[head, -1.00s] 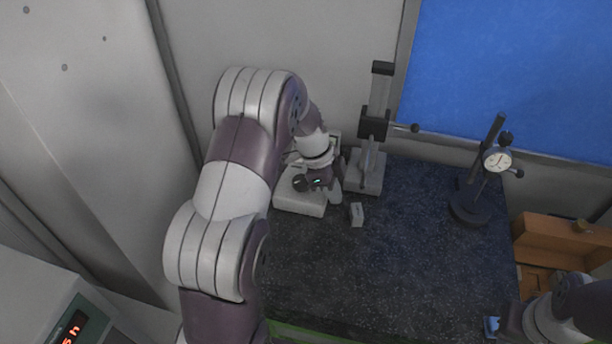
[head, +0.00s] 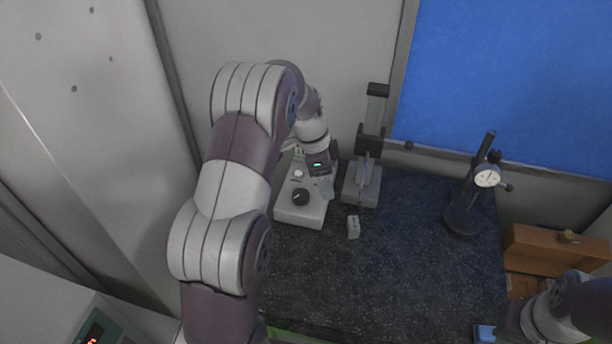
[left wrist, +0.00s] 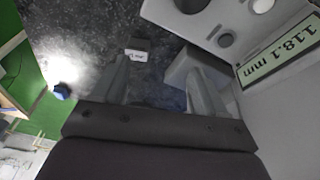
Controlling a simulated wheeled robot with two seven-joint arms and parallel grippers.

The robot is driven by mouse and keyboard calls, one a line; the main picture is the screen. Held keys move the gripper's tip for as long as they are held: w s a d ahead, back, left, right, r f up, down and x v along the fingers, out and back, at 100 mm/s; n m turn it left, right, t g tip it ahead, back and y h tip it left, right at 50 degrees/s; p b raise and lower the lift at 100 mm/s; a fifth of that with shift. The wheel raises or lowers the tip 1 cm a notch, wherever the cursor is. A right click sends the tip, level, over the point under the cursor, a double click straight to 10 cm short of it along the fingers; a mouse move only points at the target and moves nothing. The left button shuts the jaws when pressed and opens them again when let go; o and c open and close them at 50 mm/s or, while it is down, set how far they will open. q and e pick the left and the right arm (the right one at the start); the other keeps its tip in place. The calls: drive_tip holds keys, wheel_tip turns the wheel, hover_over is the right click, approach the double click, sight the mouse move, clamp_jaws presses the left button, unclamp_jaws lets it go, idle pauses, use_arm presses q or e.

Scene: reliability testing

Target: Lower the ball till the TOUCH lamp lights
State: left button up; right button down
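A pale grey instrument box (head: 296,212) stands at the back left of the dark bench, with a black knob (head: 300,197) and a small pale round part (head: 298,173) on top. Its display reads 118.1 mm in the left wrist view (left wrist: 279,50). Beside it is a stand (head: 362,190) with a black carriage (head: 369,140). My left gripper (head: 325,188) is over the box's right side. In the left wrist view its fingers (left wrist: 160,85) are apart with nothing between them. I cannot make out the ball or the TOUCH lamp. My right gripper (head: 500,330) is partly cut off.
A small pale labelled block (head: 353,227) lies in front of the stand. A blue object (head: 485,332) is beside my right gripper. The bench middle is clear.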

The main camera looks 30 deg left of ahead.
use_arm(q)
drive_tip(key=a+r+n+y+p, duration=0.1)
drive_tip(key=a+r+n, duration=0.2)
drive_tip(key=r+n, duration=0.35)
drive_tip(key=n+g+y+b, duration=0.15)
drive_tip(key=n+b, duration=0.35)
drive_tip(key=n, duration=1.1)
hover_over(301, 195)
drive_tip(key=shift+t, duration=0.25)
wheel_tip(301, 195, down, 6)
drive_tip(key=shift+f, duration=0.2)
drive_tip(key=p, duration=0.3)
drive_tip(key=shift+f, duration=0.15)
wheel_tip(301, 195, down, 6)
drive_tip(key=shift+w+a+f+p, duration=0.1)
drive_tip(key=shift+w+p, duration=0.05)
drive_tip(key=shift+p, duration=1.05)
drive_tip(key=shift+f, duration=0.15)
drive_tip(key=c, duration=1.1)
use_arm(e)
drive_tip(key=shift+s+a+r, duration=0.1)
drive_tip(key=shift+s+r, duration=0.15)
drive_tip(key=shift+r, duration=0.35)
drive_tip(key=shift+s+r, duration=0.25)
drive_tip(key=shift+r, duration=0.35)
